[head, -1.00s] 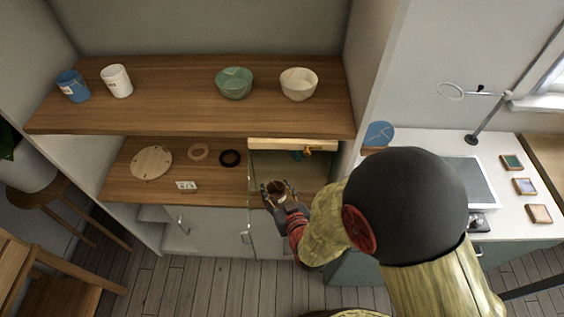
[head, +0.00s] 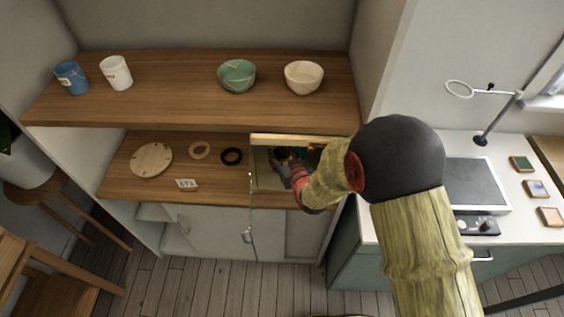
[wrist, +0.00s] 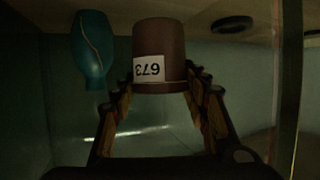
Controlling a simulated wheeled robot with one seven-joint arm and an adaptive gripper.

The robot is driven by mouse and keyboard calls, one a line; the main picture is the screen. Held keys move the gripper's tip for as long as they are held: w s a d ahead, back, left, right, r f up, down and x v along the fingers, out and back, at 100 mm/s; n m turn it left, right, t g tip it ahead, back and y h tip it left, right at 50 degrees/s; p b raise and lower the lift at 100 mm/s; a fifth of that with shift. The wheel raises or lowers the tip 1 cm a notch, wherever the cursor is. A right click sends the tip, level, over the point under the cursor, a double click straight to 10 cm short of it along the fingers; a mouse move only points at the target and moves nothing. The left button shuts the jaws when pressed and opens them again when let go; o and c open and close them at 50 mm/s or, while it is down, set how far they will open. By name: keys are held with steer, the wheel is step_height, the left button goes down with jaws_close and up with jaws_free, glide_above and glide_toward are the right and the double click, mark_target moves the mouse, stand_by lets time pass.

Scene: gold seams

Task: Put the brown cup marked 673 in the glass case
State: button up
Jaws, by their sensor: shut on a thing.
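The brown cup (wrist: 158,38) shows in the wrist view with a white label reading 673, upside down in that picture. My gripper (wrist: 160,84) is shut on it, one finger on each side. In the head view my gripper (head: 284,167) is inside the glass case (head: 252,215), and the cup (head: 281,153) is mostly hidden by it. A teal vase (wrist: 90,45) with a pale seam is in the case beside the cup, apart from it. I cannot tell whether the cup touches the case floor.
The case stands on the lower shelf, its glass edge close beside my arm. A dark ring (head: 231,156), a light ring (head: 200,150), a round wooden board (head: 151,159) and a number card (head: 186,183) lie left of it. The upper shelf (head: 170,85) holds cups and bowls above.

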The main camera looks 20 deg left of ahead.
mark_target(284, 164)
step_height(284, 164, down, 4)
steer(key=shift+r+b, duration=0.25)
steer(key=shift+b, duration=0.4)
steer(key=shift+w+a+f, duration=0.1)
steer(key=shift+w+f, duration=0.05)
steer(key=shift+f, duration=0.1)
steer(key=shift+r, duration=0.15)
steer(key=shift+b, duration=0.3)
steer(key=o, duration=1.3)
steer(key=shift+c, duration=0.2)
